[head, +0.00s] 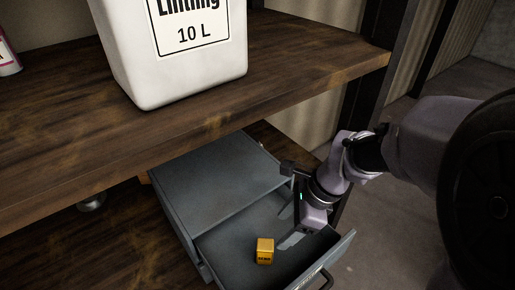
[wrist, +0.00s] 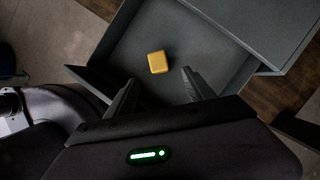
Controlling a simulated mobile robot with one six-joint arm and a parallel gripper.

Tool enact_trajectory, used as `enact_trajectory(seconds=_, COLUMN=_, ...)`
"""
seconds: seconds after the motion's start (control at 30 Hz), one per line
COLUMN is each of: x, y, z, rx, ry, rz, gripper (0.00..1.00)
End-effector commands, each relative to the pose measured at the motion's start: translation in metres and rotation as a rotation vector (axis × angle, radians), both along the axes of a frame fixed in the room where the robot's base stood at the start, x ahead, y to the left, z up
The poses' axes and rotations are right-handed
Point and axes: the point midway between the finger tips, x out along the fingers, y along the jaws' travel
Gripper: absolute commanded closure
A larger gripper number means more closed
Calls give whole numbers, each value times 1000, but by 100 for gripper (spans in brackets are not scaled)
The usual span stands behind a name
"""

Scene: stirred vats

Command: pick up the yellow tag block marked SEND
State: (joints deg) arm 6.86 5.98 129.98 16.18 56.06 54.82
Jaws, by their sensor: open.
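The yellow tag block (head: 265,251) lies on the floor of an open grey drawer (head: 225,243), with small dark lettering on its front face. It also shows in the wrist view (wrist: 157,62), ahead of the fingertips and between their lines. My gripper (head: 288,226) is over the drawer, to the right of the block and apart from it. In the wrist view the two fingers of my gripper (wrist: 160,77) are spread with nothing between them.
The drawer belongs to a grey cabinet (head: 215,170) under a wooden shelf (head: 190,150). A white 10 L container (head: 185,75) stands on the shelf above. The drawer's walls and its front handle (head: 322,281) surround the block. The drawer floor around the block is clear.

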Motion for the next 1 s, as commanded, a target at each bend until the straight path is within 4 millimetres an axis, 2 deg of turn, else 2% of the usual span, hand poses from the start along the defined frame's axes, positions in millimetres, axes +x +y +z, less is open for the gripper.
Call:
enact_trajectory(seconds=0.03, x=-1, y=7, z=-23, rx=1, ry=3, rz=5, gripper=38)
enact_trajectory(seconds=0.1, x=1, y=15, z=-44, rx=-1, ry=3, rz=7, gripper=38)
enact_trajectory(seconds=0.2, x=2, y=26, z=-70, rx=-1, ry=1, rz=6, gripper=38)
enact_trajectory(seconds=0.3, x=4, y=34, z=-87, rx=-1, ry=0, rz=6, gripper=38)
enact_trajectory(seconds=0.47, x=5, y=39, z=-98, rx=-1, ry=-1, rz=6, gripper=38)
enact_trajectory(seconds=0.7, x=8, y=59, z=-138, rx=-2, ry=-1, rz=7, gripper=38)
enact_trajectory(seconds=0.93, x=9, y=61, z=-138, rx=-2, ry=-3, rz=6, gripper=38)
enact_trajectory(seconds=1.0, x=9, y=61, z=-138, rx=-2, ry=-3, rz=6, gripper=52)
